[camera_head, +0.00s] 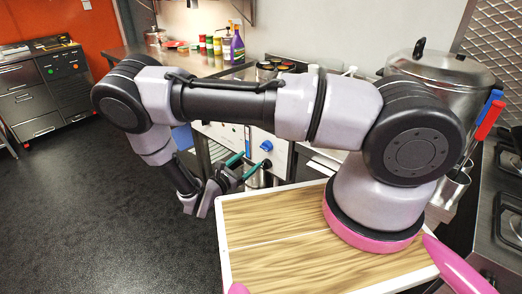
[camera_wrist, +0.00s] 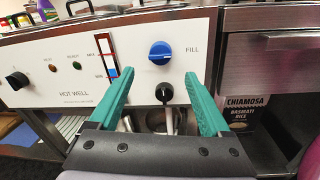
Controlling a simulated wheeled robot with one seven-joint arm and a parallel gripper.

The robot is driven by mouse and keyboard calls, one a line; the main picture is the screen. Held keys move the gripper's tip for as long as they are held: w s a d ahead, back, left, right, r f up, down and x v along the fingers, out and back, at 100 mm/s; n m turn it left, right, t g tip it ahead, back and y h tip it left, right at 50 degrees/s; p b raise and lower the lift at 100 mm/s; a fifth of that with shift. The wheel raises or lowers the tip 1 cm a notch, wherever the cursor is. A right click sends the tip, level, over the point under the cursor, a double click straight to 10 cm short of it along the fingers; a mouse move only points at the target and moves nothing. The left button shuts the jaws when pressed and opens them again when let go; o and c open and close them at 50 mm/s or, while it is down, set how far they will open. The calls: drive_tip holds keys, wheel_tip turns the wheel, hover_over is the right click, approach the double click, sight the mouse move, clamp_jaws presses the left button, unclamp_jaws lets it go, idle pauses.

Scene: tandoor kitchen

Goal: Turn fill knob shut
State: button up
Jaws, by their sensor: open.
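The blue fill knob (camera_wrist: 160,53) is on the white front panel (camera_wrist: 60,60), left of the word FILL, in the wrist view. It also shows in the head view (camera_head: 267,145), and its exact turn is hard to read. My gripper (camera_wrist: 158,74) has two teal fingers spread apart with nothing between them. The fingertips point at the panel, just below and to either side of the knob, and do not visibly touch it. In the head view my gripper (camera_head: 252,161) is in front of the panel, left of the knob.
A black-topped spout (camera_wrist: 165,94) sits below the knob, above a metal pot. A level gauge (camera_wrist: 112,72) with MAX and MIN marks is to the left, with a black knob (camera_wrist: 17,81) further left. A steel drawer unit (camera_wrist: 262,60) stands at right.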

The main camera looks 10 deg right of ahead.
sight(264, 148)
drive_tip(key=x, duration=0.8)
drive_tip(key=shift+w+d, duration=0.25)
drive_tip(key=shift+d, duration=0.05)
clamp_jaws()
